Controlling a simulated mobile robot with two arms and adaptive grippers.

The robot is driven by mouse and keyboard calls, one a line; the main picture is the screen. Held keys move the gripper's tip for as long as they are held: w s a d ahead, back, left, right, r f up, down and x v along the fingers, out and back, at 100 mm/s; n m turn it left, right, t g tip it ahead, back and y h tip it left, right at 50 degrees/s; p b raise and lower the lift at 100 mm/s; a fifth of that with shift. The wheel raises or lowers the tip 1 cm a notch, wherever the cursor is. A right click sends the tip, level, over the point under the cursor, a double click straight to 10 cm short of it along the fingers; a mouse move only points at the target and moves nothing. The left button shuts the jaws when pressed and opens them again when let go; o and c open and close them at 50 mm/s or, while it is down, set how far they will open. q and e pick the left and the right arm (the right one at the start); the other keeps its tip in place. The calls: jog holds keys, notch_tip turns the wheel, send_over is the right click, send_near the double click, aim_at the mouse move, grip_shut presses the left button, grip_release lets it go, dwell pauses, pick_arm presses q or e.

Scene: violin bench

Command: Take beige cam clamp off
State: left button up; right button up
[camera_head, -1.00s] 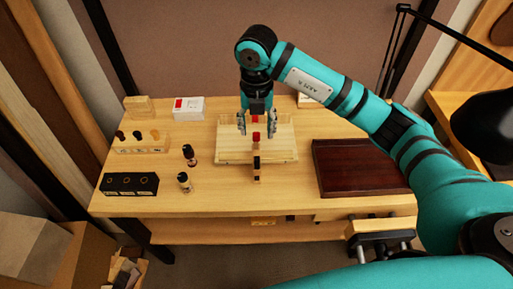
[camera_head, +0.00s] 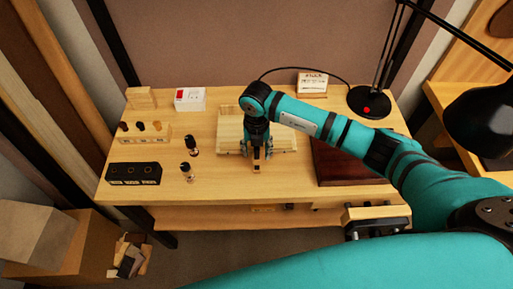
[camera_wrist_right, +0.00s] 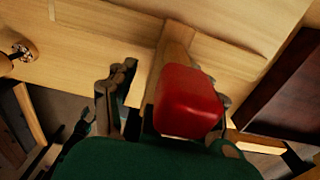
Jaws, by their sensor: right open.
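The beige cam clamp (camera_head: 257,169) stands at the front edge of a pale wooden board on the bench. In the head view only its lower front end with a dark part shows; my right gripper hides the rest. In the right wrist view its red block (camera_wrist_right: 188,100) and pale wooden bar (camera_wrist_right: 176,42) show close up. My right gripper (camera_head: 257,155) is open and points down over the clamp. In the wrist view its fingers (camera_wrist_right: 165,98) are on either side of the red block; contact is unclear. My left gripper is not in view.
The pale board (camera_head: 285,140) lies under the clamp. A dark red-brown panel (camera_head: 345,168) is to its right. Two small bottles (camera_head: 188,170), a black holder (camera_head: 133,174) and a wooden rack (camera_head: 145,139) stand left. A lamp (camera_head: 369,101) is at the back right.

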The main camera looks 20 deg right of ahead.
grip_shut()
dwell(0.6)
